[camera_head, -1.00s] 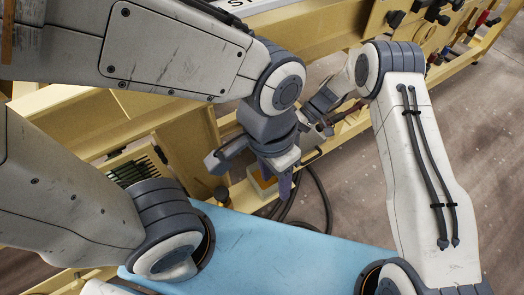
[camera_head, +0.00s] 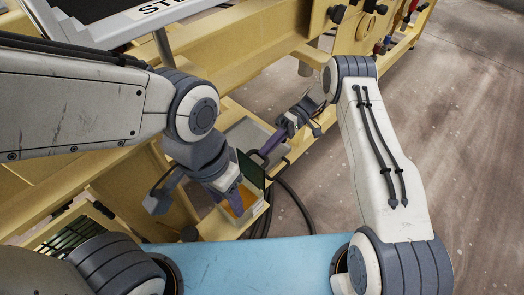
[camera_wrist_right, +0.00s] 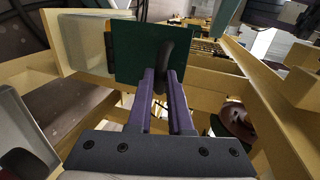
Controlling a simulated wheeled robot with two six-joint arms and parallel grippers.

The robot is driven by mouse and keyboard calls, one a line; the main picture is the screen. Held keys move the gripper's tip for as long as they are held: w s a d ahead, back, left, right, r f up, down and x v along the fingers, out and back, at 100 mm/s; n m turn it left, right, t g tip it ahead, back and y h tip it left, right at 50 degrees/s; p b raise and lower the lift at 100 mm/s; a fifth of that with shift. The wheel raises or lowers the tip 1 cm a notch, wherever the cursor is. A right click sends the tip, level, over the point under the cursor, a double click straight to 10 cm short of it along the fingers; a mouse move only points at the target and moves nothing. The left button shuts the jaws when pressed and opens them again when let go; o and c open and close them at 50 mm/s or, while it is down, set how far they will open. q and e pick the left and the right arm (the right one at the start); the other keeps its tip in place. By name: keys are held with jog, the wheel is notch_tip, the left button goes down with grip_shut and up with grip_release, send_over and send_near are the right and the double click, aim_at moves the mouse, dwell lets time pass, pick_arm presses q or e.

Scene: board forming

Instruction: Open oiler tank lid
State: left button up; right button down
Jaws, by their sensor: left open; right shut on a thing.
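The oiler tank is a yellow box (camera_head: 243,222) low beside the bench, with an orange inside showing at its open top. Its dark green lid (camera_head: 251,168) stands tilted up at the tank's back edge. The lid (camera_wrist_right: 134,48) fills the upper middle of the right wrist view. My right gripper (camera_head: 264,151) is shut on the lid's black handle (camera_wrist_right: 166,62), its purple fingers on either side. My left gripper (camera_head: 237,203) is open, with its fingers over the tank's open top; its fingertips are partly hidden.
A grey tray (camera_head: 247,134) lies behind the lid. Black hoses (camera_head: 297,197) curve to the floor right of the tank. Yellow bench frames (camera_head: 235,50) stand behind and left. Open floor (camera_head: 460,90) lies at the right.

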pick_arm(q)
jog(key=shift+w+f+b, duration=0.2)
jog(key=shift+f+b, duration=0.1)
jog(key=shift+f, duration=0.35)
pick_arm(e)
jog(key=shift+d+f, duration=0.1)
jog(key=shift+f, duration=0.8)
jog(key=shift+g+y, duration=0.3)
jog(key=c, duration=0.8)
grip_release()
jog(key=shift+c, duration=0.2)
jog(key=shift+w+r, duration=0.1)
jog(key=shift+r, duration=0.05)
pick_arm(q)
notch_tip(320, 180, up, 6)
jog(key=p, duration=0.6)
pick_arm(e)
jog(key=s+d+r, duration=0.6)
jog(key=d+r, duration=0.3)
jog(key=r, duration=0.2)
jog(key=shift+s+d, duration=0.3)
jog(key=shift+s, duration=0.1)
pick_arm(q)
jog(key=shift+f, duration=0.1)
